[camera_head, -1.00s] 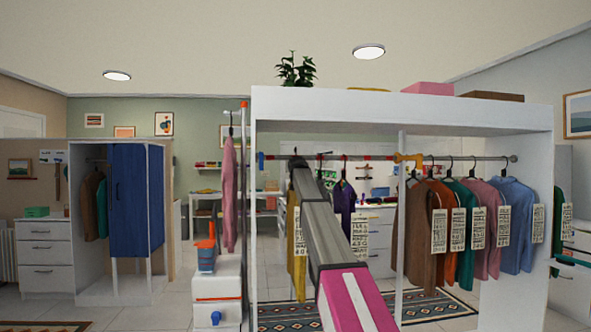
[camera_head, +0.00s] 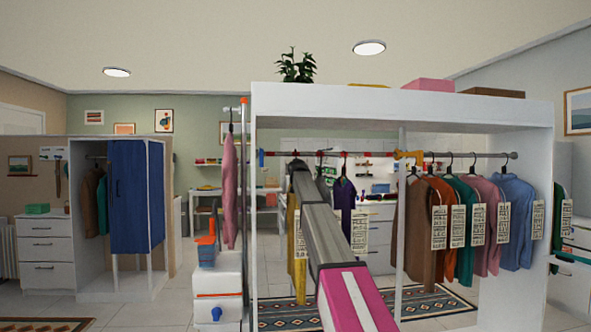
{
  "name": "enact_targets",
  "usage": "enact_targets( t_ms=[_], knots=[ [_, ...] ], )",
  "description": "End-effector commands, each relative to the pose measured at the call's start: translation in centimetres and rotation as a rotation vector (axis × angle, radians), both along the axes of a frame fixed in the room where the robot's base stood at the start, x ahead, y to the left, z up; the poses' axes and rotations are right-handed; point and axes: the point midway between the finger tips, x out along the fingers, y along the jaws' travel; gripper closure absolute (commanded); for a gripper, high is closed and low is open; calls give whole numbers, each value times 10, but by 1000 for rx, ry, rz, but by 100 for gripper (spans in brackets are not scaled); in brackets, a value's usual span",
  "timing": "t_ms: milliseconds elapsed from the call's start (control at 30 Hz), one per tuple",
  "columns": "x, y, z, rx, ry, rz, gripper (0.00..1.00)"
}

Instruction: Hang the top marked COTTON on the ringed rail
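My arm reaches up and away into the open wardrobe. Its far end, with my gripper (camera_head: 299,165), is close to the rail (camera_head: 330,154); the fingers are too small and covered to read. A yellow top (camera_head: 294,225) with a pale tag hangs at my arm's far end, partly hidden behind the arm. I cannot tell whether my gripper holds it or whether its hanger sits on the rail. The left part of the rail looks red, with a blue piece at its left end and an orange fitting (camera_head: 408,156) near the middle post. The word COTTON cannot be read on any tag.
A purple top (camera_head: 345,200) hangs just right of my arm. Several tagged tops, including a brown one (camera_head: 415,225) and a blue one (camera_head: 514,220), hang right of the post. A pink top (camera_head: 230,190) hangs on a stand at left. Wardrobe side panels (camera_head: 254,210) bound the space.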

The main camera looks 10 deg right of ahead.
Motion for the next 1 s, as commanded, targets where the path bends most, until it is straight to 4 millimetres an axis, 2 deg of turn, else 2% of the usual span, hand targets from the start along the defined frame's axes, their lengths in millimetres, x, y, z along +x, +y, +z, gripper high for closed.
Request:
enact_targets(
  t_ms=[1000],
  knots=[
    [0,0,-10,0,0,0,100]
  ],
)
